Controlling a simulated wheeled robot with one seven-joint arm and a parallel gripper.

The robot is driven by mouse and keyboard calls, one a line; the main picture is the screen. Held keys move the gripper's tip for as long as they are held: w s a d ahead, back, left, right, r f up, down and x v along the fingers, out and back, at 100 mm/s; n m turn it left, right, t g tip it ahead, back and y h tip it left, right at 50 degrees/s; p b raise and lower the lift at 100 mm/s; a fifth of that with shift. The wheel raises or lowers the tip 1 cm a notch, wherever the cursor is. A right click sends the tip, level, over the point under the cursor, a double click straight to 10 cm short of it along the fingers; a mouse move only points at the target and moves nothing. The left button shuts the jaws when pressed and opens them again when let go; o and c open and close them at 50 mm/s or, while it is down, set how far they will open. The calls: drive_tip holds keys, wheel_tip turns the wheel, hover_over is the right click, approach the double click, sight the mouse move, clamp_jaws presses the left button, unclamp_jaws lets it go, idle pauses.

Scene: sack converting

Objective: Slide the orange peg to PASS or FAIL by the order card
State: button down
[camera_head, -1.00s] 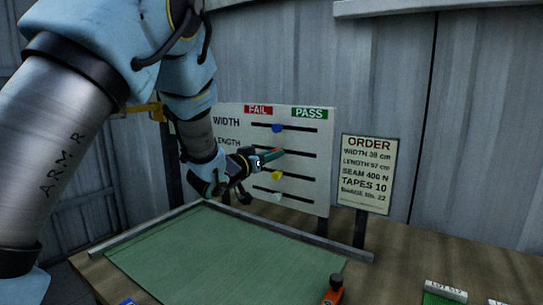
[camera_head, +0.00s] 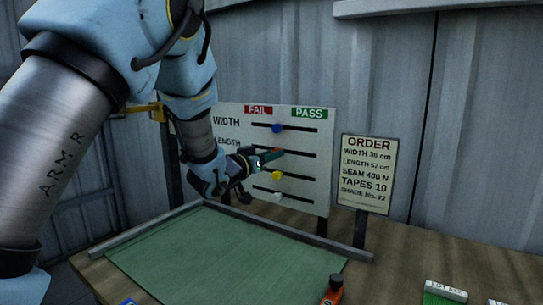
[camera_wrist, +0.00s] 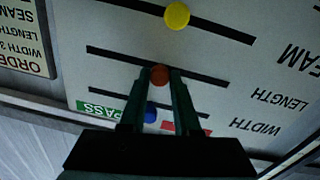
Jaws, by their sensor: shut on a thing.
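The orange peg (camera_wrist: 159,75) sits near the middle of the LENGTH slot on the white board (camera_head: 322,190). My gripper (camera_wrist: 158,78) is shut on it, one finger on each side; in the head view my gripper (camera_head: 271,155) hides most of the peg. The red FAIL label (camera_head: 258,110) is at the board's top left and the green PASS label (camera_head: 309,113) at its top right. The order card (camera_head: 366,174) stands right of the board. It reads WIDTH, LENGTH about 57 cm, SEAM 400 N, TAPES 10 and a blurred last line.
A blue peg (camera_head: 277,128) is in the WIDTH slot above. A yellow peg (camera_head: 276,175) and a white peg (camera_head: 275,196) are in lower slots. A green mat (camera_head: 220,262) covers the bench front, with an orange-and-black object (camera_head: 333,291) at its right edge.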

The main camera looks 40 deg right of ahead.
drive_tip(key=b, duration=0.4)
approach(310, 155)
drive_tip(key=x, duration=0.4)
drive_tip(key=shift+w+d, duration=0.1)
drive_tip(key=shift+d, duration=0.25)
drive_tip(key=c, duration=0.7)
unclamp_jaws()
drive_tip(key=shift+o, duration=0.5)
drive_tip(key=shift+a, duration=0.1)
drive_tip(key=b+v, duration=0.2)
drive_tip(key=v, duration=0.8)
drive_tip(key=shift+a+b, duration=0.35)
drive_tip(key=shift+b, duration=0.05)
